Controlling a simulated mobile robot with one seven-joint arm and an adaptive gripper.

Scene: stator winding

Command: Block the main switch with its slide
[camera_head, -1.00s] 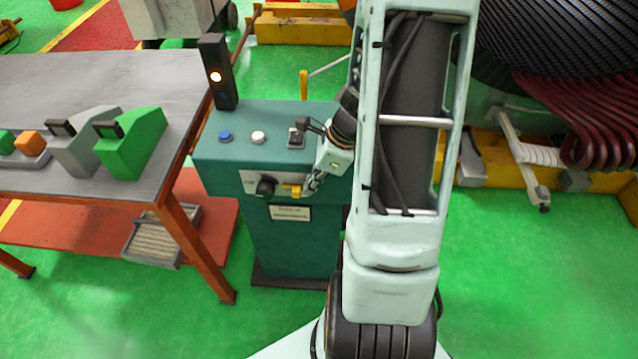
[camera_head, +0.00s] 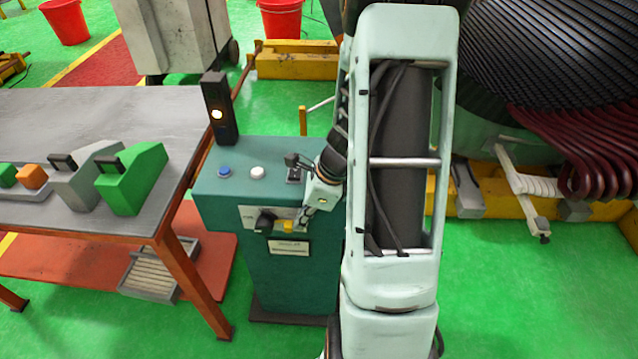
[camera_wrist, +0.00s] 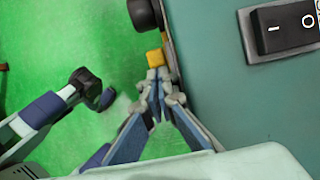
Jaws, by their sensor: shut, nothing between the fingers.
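The main switch is a black rotary knob (camera_head: 265,222) on a pale plate on the front of the teal control cabinet (camera_head: 290,270). It shows partly at the top of the wrist view (camera_wrist: 143,14). The yellow slide (camera_head: 288,225) sits just right of the knob; its end also shows in the wrist view (camera_wrist: 155,57). My gripper (camera_head: 302,218) is at the right of the slide. In the wrist view my gripper (camera_wrist: 156,78) is shut and empty, its fingertips at the yellow end, seemingly touching it. The exact contact is too small to tell.
The cabinet top has a blue button (camera_head: 225,172), a white button (camera_head: 257,172) and a black rocker switch (camera_wrist: 288,28). A lit lamp post (camera_head: 218,110) stands at its back left. A table (camera_head: 80,225) with green and grey blocks is left. The stator (camera_head: 560,60) is right.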

